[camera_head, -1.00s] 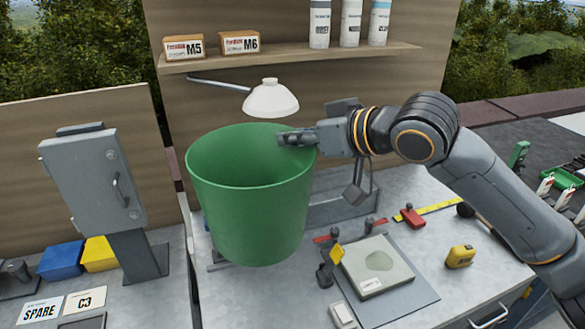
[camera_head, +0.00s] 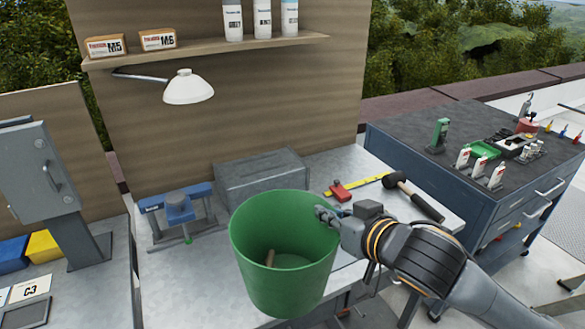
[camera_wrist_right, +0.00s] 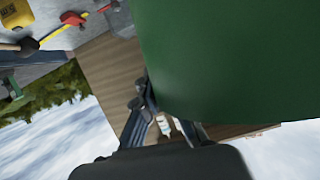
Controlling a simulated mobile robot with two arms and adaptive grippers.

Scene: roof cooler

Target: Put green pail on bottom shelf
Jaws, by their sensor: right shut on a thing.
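The green pail (camera_head: 262,232) hangs in front of the workbench, upright or nearly so, with its open top showing. A small brownish thing lies inside it. My right gripper (camera_head: 328,216) is shut on the pail's rim at its right side. In the right wrist view the pail's green wall (camera_wrist_right: 230,60) fills the upper right, and the gripper fingers (camera_wrist_right: 150,105) meet its edge. The pail hides part of the bench front. My left gripper is in neither view. The bottom shelf cannot be clearly made out.
A dark tool cabinet (camera_head: 410,155) stands to the right. A lamp (camera_head: 188,88) hangs below the upper shelf (camera_head: 210,49).

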